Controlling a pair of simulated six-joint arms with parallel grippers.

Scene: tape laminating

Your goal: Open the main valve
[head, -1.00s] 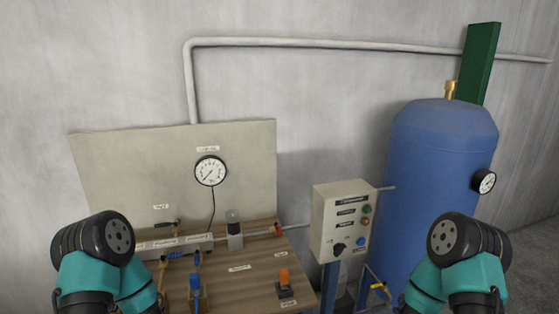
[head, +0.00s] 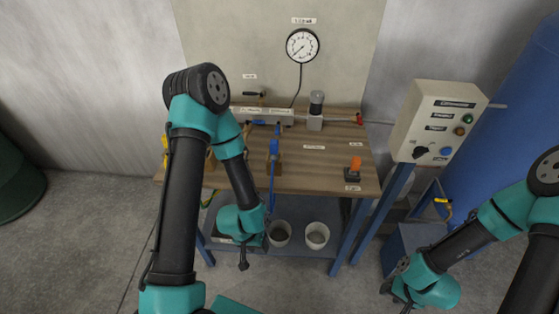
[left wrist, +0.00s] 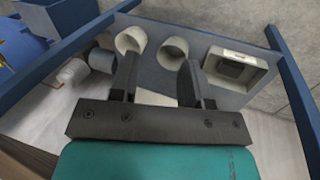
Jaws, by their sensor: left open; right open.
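The labels are too small to read, so I cannot tell which fitting is the main valve. Candidates in the head view are a red handle (head: 359,119) at the right end of the bench pipe, a black lever (head: 254,94) on the back panel and a yellow handle (head: 443,201) by the tank. My left gripper (head: 243,262) hangs below the bench top in front of the lower shelf. Its jaws (left wrist: 158,80) are open and empty in the left wrist view. My right gripper (head: 396,292) is low at the right, open, below the yellow handle.
A wooden bench (head: 310,170) carries a manifold (head: 264,115), a blue lever (head: 273,148) and an orange switch (head: 355,163). A control box (head: 440,121) stands beside a blue tank (head: 520,110). Pots (head: 317,235) sit on the lower shelf. Floor at left is open.

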